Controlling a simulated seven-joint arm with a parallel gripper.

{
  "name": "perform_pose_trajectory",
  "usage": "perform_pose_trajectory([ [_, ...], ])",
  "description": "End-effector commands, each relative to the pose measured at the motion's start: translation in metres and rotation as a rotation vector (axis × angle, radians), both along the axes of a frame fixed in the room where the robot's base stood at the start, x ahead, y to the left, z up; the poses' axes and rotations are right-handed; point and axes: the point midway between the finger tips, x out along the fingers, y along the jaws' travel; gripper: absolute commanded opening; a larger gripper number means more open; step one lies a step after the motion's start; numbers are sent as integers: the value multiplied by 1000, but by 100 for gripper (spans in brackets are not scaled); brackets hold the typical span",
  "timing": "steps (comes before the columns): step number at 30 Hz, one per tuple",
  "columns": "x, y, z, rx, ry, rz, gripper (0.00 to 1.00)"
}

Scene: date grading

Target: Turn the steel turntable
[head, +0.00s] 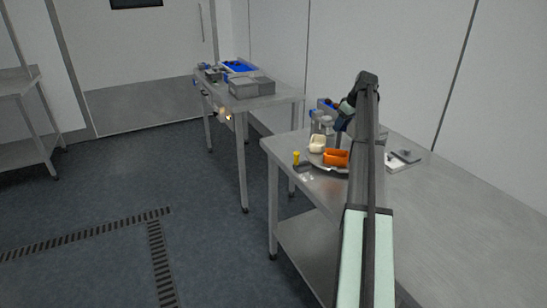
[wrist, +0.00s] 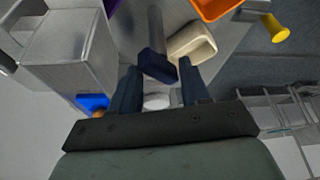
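The steel turntable (head: 319,167) is a round plate on the near table, partly hidden behind my arm in the head view. An orange bin (head: 336,158) and a cream bin (head: 317,145) stand on it. In the wrist view the orange bin (wrist: 214,6) and cream bin (wrist: 193,41) lie beyond my fingers. A steel post (wrist: 155,24) with a dark blue block (wrist: 157,66) at its end shows in front of my gripper (wrist: 158,78). My gripper is open, with the block near its fingertips; I cannot tell whether they touch.
A yellow-topped knob (head: 296,157) is at the table's left edge, and it also shows in the wrist view (wrist: 275,29). Grey box shapes (wrist: 68,50) stand close on the left of the wrist view. A second table (head: 285,92) holds grey and blue bins.

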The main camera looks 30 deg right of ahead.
Motion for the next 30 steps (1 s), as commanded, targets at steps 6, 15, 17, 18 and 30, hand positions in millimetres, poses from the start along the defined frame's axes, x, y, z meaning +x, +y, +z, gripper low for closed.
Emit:
perform_pose_trajectory([
  [6, -1, 3, 0, -1, -1, -188, 45],
  [15, -16, 1, 39, -2, -1, -236, 45],
  [17, -19, 1, 48, -1, -2, -236, 45],
  [18, -22, 1, 54, -2, -1, -236, 45],
  [30, -46, 1, 113, 0, -1, -234, 45],
])
